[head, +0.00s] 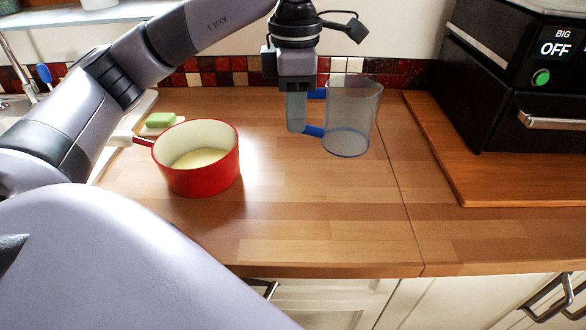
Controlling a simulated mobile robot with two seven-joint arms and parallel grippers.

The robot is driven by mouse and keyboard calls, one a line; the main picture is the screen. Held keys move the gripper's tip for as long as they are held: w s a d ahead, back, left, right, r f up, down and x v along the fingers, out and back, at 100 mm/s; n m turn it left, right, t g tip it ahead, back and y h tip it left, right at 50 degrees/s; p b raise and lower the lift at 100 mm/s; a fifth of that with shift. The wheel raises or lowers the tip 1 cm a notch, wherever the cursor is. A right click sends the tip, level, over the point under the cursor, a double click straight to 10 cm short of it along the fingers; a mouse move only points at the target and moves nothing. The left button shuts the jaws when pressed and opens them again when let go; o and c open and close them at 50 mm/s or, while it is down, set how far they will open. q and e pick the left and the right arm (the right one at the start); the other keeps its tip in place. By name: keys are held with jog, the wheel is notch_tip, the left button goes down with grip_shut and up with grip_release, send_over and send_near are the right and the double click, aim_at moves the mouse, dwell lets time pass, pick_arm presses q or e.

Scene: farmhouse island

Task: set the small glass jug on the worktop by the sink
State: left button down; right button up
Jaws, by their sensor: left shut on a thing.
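A small clear glass jug (352,115) with a blue handle and a blue line round its base is at the middle right of the head view. My left gripper (297,112) points down at the jug's left side and is shut on its blue handle. The jug is upright, over or on the wooden worktop (300,205); I cannot tell if its base touches the wood. The sink (12,108) is at the far left edge, mostly hidden behind my left arm. My right gripper is not in view.
A red saucepan (205,178) with pale contents stands left of the jug, its handle towards the sink. A green sponge (160,120) lies behind it. A black oven (515,80) stands on a wooden board (440,150) at right. The front middle worktop is clear.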

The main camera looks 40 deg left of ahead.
pick_arm(q)
notch_tip(320, 180, down, 12)
jog(key=shift+r, duration=0.25)
dwell(0.3)
jog(key=shift+f, duration=0.25)
jog(key=c, duration=1)
grip_release()
jog(key=shift+r, duration=0.1)
notch_tip(320, 180, up, 12)
jog(key=shift+r, duration=0.15)
jog(key=shift+s, duration=0.1)
